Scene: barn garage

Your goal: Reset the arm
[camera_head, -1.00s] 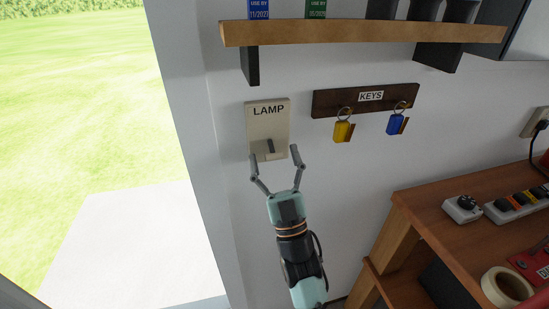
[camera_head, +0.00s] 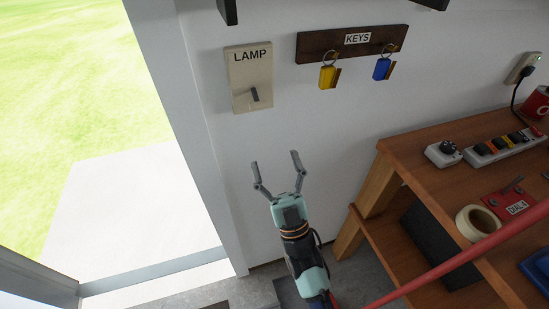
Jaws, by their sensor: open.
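My gripper (camera_head: 275,160) is open and empty, its two grey fingers spread and pointing up the picture. It is in front of the white wall, below the lamp switch and apart from it. The lamp switch (camera_head: 242,75) is a beige plate marked LAMP with a dark lever (camera_head: 254,95) low on it. My teal and black arm reaches down to the bottom of the picture.
A dark key rack (camera_head: 312,46) holds a yellow key tag (camera_head: 327,77) and a blue key tag (camera_head: 382,68). A wooden workbench (camera_head: 420,150) at the right carries a power strip (camera_head: 500,146) and a tape roll (camera_head: 478,222). An open doorway is at the left.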

